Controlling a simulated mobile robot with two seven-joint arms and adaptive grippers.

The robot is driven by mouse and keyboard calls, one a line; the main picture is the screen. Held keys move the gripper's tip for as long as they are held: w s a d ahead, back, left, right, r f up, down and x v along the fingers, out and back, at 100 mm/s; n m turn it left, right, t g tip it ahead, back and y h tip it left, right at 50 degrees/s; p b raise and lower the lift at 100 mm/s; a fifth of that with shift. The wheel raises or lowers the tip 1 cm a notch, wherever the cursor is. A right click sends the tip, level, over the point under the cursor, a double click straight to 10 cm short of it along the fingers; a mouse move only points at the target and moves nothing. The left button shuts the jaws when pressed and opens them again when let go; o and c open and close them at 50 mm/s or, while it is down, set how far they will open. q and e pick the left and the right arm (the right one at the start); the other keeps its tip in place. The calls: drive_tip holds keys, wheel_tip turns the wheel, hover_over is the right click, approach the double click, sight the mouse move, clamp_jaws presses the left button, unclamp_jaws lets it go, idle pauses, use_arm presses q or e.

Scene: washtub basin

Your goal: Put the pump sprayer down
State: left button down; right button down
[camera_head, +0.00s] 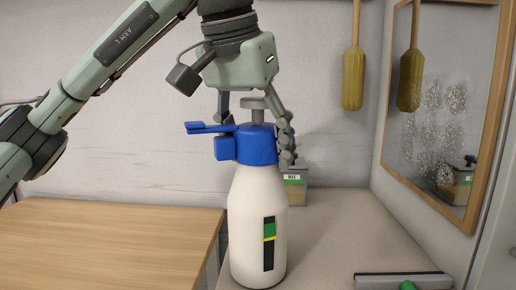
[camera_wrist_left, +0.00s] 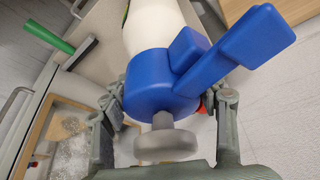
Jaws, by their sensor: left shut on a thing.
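The pump sprayer (camera_head: 254,205) has a white bottle with a black, green and yellow label, a blue head with a lever, and a grey pump knob. It is upright in the head view, in front of the grey counter (camera_head: 345,235). I cannot tell whether its base touches the counter. My left gripper (camera_head: 256,150) comes from above and is shut on the blue head, a finger on each side. In the left wrist view, the blue head of the sprayer (camera_wrist_left: 150,88) sits between the fingers (camera_wrist_left: 168,105). My right gripper is not in view.
A wooden tabletop (camera_head: 110,235) lies to the left, with a gap before the counter. A small box (camera_head: 296,190) stands behind the sprayer. A squeegee (camera_head: 400,281) lies at the front right. A wood-framed mirror (camera_head: 436,110) and a yellow hanging brush (camera_head: 353,78) are at right.

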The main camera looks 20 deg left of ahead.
use_arm(q)
drive_tip(key=c, duration=0.8)
unclamp_jaws()
drive_tip(key=o, duration=0.4)
drive_tip(key=shift+c, duration=0.2)
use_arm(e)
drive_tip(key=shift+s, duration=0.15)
use_arm(q)
drive_tip(key=shift+r, duration=0.2)
drive_tip(key=p+v, duration=0.2)
drive_tip(key=v, duration=0.8)
drive_tip(key=shift+s+r, duration=0.1)
drive_tip(key=shift+r, duration=0.25)
drive_tip(key=shift+s+r+p, duration=0.25)
drive_tip(key=shift+r+p, duration=0.05)
drive_tip(key=shift+r, duration=0.15)
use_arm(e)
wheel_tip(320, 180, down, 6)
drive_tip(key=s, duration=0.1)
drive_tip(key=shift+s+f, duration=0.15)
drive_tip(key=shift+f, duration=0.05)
